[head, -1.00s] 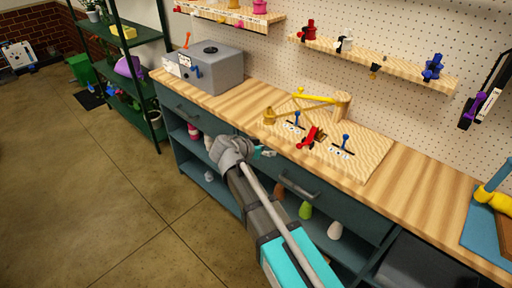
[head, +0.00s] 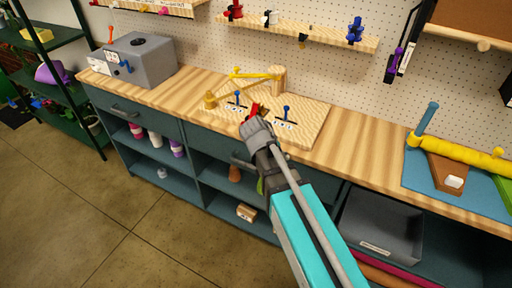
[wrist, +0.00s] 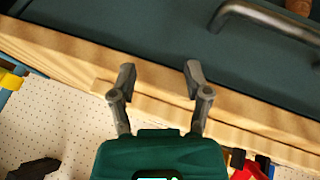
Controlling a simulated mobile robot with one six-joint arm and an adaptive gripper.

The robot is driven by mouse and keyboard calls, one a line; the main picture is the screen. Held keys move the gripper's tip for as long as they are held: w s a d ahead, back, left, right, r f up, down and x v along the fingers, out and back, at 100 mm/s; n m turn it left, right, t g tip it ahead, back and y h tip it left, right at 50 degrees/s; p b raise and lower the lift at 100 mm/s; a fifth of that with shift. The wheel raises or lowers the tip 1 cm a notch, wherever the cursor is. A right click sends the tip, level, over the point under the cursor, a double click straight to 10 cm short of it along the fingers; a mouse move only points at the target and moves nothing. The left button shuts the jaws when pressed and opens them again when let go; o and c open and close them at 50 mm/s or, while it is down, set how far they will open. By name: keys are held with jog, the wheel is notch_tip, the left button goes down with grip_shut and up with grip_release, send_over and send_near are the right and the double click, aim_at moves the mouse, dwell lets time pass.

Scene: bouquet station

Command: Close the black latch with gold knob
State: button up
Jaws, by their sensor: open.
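A small black piece with a gold part (head: 302,38), which looks like the black latch with gold knob, sits at the front edge of the upper pegboard shelf in the head view. It is too small to tell whether it is open or shut. My gripper (wrist: 160,80) is open and empty, with its two fingers apart in the wrist view. In the head view it is over the front edge of the counter, below and left of the latch and well apart from it. Its fingertips are hard to make out there.
The upper shelf (head: 330,42) also holds red, white and blue pieces (head: 355,30). Below, a wooden board (head: 310,125) with a yellow arm (head: 250,75) and blue-knobbed levers (head: 286,113) lies on the counter. A grey box (head: 150,62) stands left.

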jog(key=s+d+f+n+g+y, duration=0.1)
jog(key=s+d+y, duration=0.1)
jog(key=s+d, duration=0.2)
jog(key=s+d+f+n+g+y, duration=0.1)
jog(key=s+d+g+y, duration=0.1)
jog(key=d, duration=0.9)
jog(key=shift+s+f+g+y, duration=0.35)
jog(key=shift+s+y, duration=0.15)
jog(key=shift+s, duration=0.8)
